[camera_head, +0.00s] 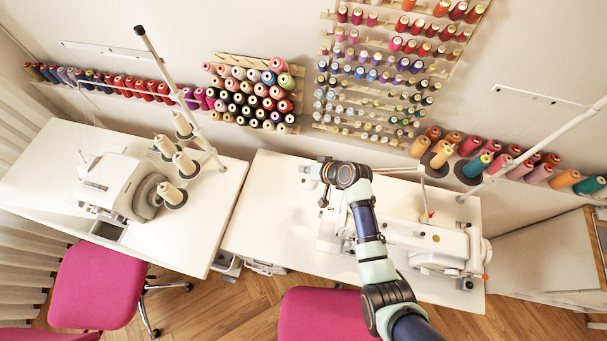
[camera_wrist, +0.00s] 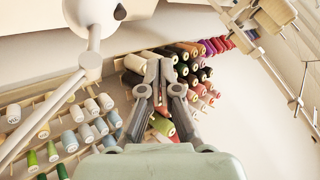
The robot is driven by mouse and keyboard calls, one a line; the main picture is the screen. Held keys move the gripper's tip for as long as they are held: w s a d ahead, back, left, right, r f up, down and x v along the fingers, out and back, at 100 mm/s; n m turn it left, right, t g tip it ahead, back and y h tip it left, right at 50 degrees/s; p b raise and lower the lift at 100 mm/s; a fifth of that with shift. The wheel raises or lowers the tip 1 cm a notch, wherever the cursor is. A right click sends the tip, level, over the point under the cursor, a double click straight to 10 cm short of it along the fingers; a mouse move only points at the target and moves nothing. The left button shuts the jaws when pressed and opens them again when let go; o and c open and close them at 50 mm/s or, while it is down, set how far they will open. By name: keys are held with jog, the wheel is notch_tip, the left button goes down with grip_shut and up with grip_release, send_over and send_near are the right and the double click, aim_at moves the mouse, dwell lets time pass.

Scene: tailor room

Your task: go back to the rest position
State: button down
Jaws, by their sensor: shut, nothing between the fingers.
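My gripper (camera_wrist: 159,72) shows in the wrist view with its two dark grey fingers together and nothing between them. It points toward the wall rack of thread cones (camera_wrist: 182,58), which lies behind the fingertips. In the head view my arm reaches up from the bottom over the right white table (camera_head: 270,215), and its far end is above the table's back part. The fingers are too small to make out clearly there.
A white sewing machine (camera_head: 430,243) stands on the right table under my arm. Another machine (camera_head: 118,185) and a thread stand (camera_head: 211,150) are on the left table. Spool racks (camera_head: 375,75) line the wall. Pink chairs (camera_head: 98,285) stand in front. The right table's left part is clear.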

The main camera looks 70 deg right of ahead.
jog(key=shift+f, duration=0.1)
jog(key=w+a+r+n, duration=0.5)
jog(key=w+a+r, duration=0.55)
jog(key=a, duration=0.25)
jog(key=s+a+r+n+t+y, duration=0.1)
jog(key=a+r+n+t, duration=0.1)
jog(key=a+r, duration=0.8)
jog(key=s+a+r+n+t+y, duration=0.1)
jog(key=a+r+n, duration=0.4)
jog(key=a+r, duration=0.5)
jog(key=a+t, duration=0.1)
jog(key=a, duration=0.7)
jog(key=shift+y, duration=0.3)
